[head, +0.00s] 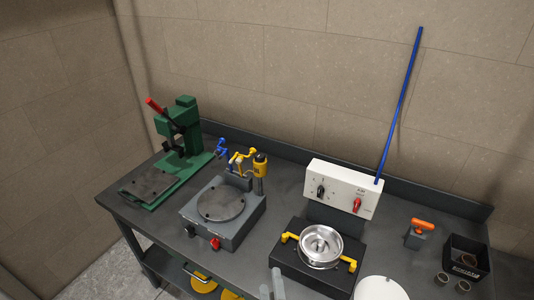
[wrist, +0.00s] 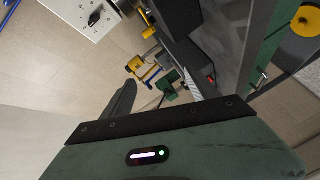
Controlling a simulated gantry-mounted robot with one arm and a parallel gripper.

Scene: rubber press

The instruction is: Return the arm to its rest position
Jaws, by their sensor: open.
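My gripper (wrist: 152,88) shows in the wrist view as two dark fingers spread apart on a black bar, with a green housing below. It is open, and nothing is seen between the fingers except the background. The bench and its tools appear tilted behind it. In the head view, two pale grey prongs (head: 272,285) stand at the bottom edge; I cannot tell whether they belong to my arm.
The dark bench (head: 285,195) holds a green press (head: 178,130), a grey block with round plate (head: 222,205), a white control box (head: 342,188), a steel bowl (head: 321,245) with yellow handles, and a black bin (head: 465,258). A blue rod (head: 400,105) leans on the wall.

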